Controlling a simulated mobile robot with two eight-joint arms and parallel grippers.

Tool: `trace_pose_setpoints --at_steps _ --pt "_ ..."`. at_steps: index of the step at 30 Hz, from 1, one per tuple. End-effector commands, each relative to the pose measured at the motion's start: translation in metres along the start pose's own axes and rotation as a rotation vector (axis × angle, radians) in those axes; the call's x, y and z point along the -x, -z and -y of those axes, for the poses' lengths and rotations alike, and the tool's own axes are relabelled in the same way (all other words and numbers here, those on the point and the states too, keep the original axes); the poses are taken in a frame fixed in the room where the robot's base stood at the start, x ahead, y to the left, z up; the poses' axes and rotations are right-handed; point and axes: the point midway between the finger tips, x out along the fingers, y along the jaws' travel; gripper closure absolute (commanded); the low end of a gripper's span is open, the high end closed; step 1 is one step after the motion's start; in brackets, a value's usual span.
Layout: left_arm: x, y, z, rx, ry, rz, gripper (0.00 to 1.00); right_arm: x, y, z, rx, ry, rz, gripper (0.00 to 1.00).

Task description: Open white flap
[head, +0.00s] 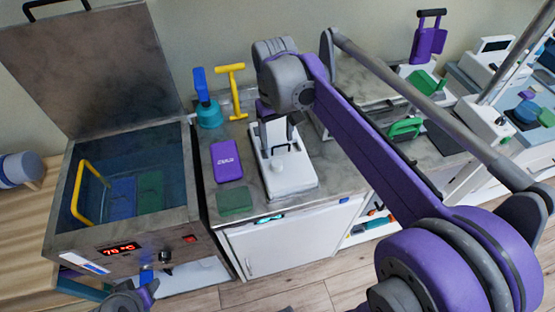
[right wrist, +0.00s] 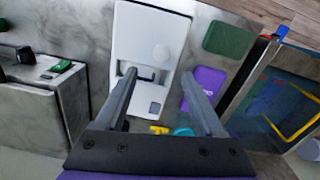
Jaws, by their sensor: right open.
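A white device (head: 293,180) lies on the counter and fills the middle of the right wrist view (right wrist: 143,35). Its white flap (right wrist: 153,92) has a small dark handle (right wrist: 147,77) and looks closed, though its outline is partly hidden. My right gripper (right wrist: 159,74) is open and empty above the device, pointing down. The left finger in the wrist view is close to the handle; contact cannot be told. In the head view the right gripper (head: 279,138) partly covers the device's back. My left gripper (head: 130,297) shows only partly at the bottom edge, and its jaws are unclear.
A purple pack (head: 226,160) and green pad (head: 235,201) lie left of the device. A blue-teal bottle (head: 208,108) and yellow T-shaped tool (head: 234,90) stand behind. A water bath (head: 185,235) with its lid raised is at the left. Cabinets are below.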

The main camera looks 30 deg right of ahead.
Motion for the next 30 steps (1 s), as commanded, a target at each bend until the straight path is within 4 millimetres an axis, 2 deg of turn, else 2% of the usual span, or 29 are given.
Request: trace_pose_setpoints --at_steps 5,12,18,23,30 --pt "-0.002 -0.002 0.0 0.0 0.0 0.002 0.5 -0.025 0.0 0.0 0.0 0.0 0.002 0.3" --pt "-0.005 -0.005 0.0 0.0 0.0 0.004 0.5 -0.071 0.0 0.0 0.0 0.0 0.0 0.3" --pt "-0.007 -0.007 0.0 0.0 0.0 0.005 0.5 -0.097 0.0 0.0 0.0 0.0 0.0 0.3" --pt "-0.007 -0.007 0.0 0.0 0.0 0.006 0.5 -0.105 0.0 0.0 0.0 0.0 -0.001 0.3" --pt "-0.007 -0.007 0.0 0.0 0.0 0.006 0.5 -0.105 0.0 0.0 0.0 0.0 -0.001 0.3"
